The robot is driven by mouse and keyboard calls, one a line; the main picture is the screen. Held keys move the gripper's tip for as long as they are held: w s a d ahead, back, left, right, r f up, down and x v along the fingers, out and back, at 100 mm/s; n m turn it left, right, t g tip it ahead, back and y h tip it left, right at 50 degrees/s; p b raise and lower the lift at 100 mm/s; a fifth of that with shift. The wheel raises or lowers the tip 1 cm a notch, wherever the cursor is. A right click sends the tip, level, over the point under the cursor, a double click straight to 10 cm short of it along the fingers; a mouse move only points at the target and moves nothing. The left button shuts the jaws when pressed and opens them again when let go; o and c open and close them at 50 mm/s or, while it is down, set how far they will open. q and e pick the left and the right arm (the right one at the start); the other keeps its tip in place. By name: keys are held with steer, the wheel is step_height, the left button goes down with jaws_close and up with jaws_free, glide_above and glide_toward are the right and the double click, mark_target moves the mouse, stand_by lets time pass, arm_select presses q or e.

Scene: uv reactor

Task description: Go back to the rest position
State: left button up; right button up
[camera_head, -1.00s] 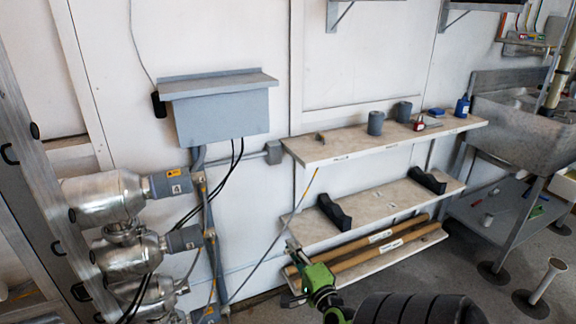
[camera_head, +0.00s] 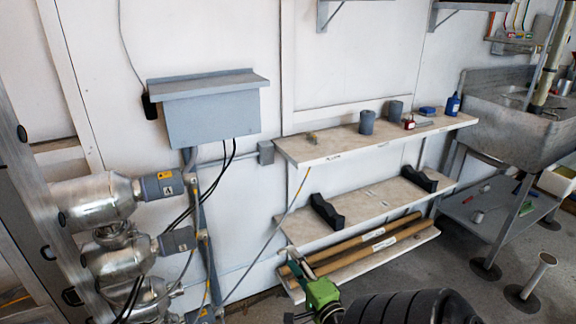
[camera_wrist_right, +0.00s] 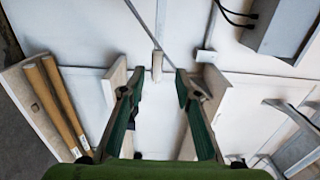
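My right gripper (camera_head: 302,266) is low in the head view, in front of the left end of the lower shelves. Its green body and dark fingers show there. In the right wrist view my right gripper (camera_wrist_right: 159,88) has its two green-and-dark fingers spread apart, with nothing held between them. A small pale upright piece (camera_wrist_right: 156,66) shows beyond the gap, apart from the fingers. My left gripper is in neither view.
The upper shelf (camera_head: 345,147) carries grey cups (camera_head: 367,122), a blue bottle (camera_head: 453,104) and small items. Black cradles (camera_head: 326,211) stand on the middle shelf; wooden rollers (camera_head: 365,242) lie below. Metal reactor vessels (camera_head: 95,200) stand left, a sink (camera_head: 510,120) right.

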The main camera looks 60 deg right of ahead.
steer(key=v, duration=0.6)
steer(key=shift+s+a, duration=0.2)
steer(key=shift+s, duration=0.1)
